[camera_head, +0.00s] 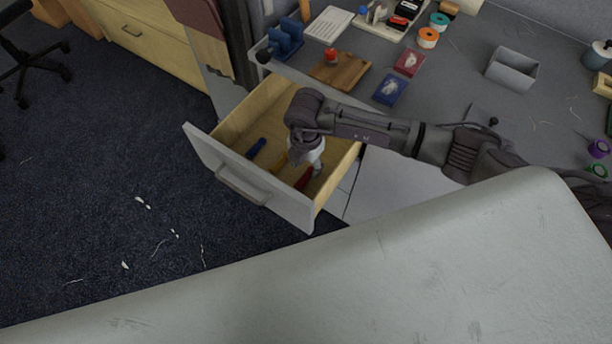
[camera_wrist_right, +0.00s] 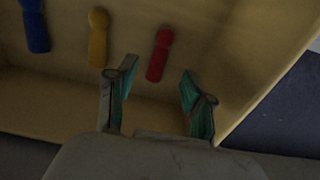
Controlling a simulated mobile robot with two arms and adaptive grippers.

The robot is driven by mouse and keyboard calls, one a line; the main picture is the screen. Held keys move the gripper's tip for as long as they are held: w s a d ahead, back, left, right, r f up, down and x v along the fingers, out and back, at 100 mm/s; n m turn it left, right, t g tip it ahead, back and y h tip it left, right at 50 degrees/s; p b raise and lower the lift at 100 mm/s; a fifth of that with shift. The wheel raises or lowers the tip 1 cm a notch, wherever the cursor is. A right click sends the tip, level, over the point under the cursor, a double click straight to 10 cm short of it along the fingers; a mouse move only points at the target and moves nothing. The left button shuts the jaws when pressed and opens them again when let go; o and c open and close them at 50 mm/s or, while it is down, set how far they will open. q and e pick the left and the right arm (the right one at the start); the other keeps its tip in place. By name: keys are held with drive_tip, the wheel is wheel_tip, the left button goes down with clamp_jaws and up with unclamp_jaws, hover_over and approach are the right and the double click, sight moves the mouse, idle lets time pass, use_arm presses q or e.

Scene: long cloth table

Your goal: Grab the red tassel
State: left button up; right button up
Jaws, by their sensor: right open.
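A red tassel (camera_head: 304,179) lies in an open drawer (camera_head: 218,149), near the drawer's right side. In the right wrist view the red tassel (camera_wrist_right: 160,55) shows ahead of the fingers, between their lines and nearer the left one. My right gripper (camera_head: 318,172) reaches down into the drawer, just beside the red tassel in the head view. In the right wrist view my right gripper (camera_wrist_right: 155,92) is open with nothing between its fingers. My left gripper is not in view.
A yellow tassel (camera_wrist_right: 98,36) and a blue tassel (camera_wrist_right: 35,27) lie left of the red one in the drawer. The drawer's wooden walls surround them. The grey desktop (camera_head: 455,75) beyond holds a wooden board (camera_head: 340,72), small boxes and a grey bin (camera_head: 512,70).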

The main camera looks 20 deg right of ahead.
sight(306, 176)
wheel_tip(306, 176, down, 5)
drive_tip(key=shift+f, duration=0.15)
drive_tip(key=shift+w, duration=0.1)
drive_tip(key=c, duration=1)
